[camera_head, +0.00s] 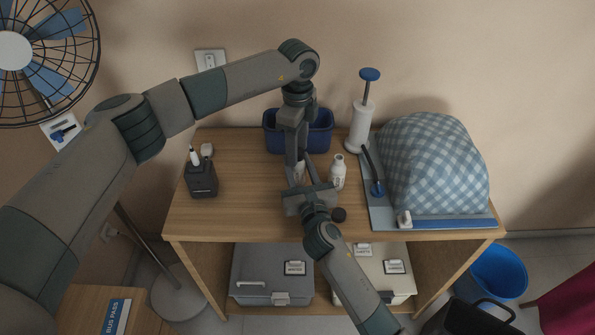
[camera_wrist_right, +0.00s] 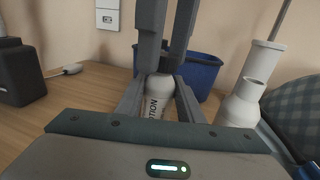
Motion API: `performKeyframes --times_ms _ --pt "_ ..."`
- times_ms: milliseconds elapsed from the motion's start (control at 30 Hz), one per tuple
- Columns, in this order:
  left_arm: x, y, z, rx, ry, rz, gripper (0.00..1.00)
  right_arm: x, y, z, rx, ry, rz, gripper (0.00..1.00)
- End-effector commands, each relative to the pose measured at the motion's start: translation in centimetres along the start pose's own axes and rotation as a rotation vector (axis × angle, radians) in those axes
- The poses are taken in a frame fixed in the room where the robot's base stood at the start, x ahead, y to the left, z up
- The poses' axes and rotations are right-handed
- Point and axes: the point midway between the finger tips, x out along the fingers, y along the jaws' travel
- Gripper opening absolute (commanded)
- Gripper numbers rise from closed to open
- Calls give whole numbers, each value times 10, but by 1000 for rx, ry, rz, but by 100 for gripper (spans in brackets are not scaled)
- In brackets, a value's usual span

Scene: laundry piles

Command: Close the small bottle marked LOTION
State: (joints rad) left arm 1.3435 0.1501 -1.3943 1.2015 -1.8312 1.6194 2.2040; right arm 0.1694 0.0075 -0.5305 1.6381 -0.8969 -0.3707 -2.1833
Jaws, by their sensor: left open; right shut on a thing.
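The white bottle marked LOTION (camera_wrist_right: 157,97) stands upright in the right wrist view, with only the end of its label readable. My right gripper (camera_wrist_right: 160,100) is shut on its sides, low over the table. In the head view the bottle (camera_head: 299,171) shows as a small white patch between my two grippers. My left gripper (camera_head: 300,165) points down from above.
A second white bottle (camera_head: 338,173) stands just right. A dark round piece (camera_head: 339,214) lies near the front edge. A blue bin (camera_head: 325,138), a white pump (camera_head: 359,125) and a checked cloth mound (camera_head: 432,165) stand behind and right. A dark box (camera_head: 202,180) is left; wood between is clear.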

Motion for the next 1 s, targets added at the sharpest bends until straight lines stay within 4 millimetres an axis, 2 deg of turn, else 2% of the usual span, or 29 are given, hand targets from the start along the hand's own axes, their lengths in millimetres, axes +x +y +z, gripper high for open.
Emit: performKeyframes --times_ms 67,233,267,467,633,1000 --pt "0 0 0 0 0 0 43 0 0 0 0 0 0 0" --pt "0 0 0 0 0 0 5 0 0 0 0 0 0 0" --pt "0 0 0 0 0 -1 1 0 0 0 0 0 0 0" --pt "-1 0 0 4 0 -1 0 0 0 0 0 0 0 0" --pt "-1 0 0 96 -1 -1 0 0 0 0 0 0 0 0" --pt "-1 -1 0 644 -2 -2 0 0 0 0 0 0 1 0"
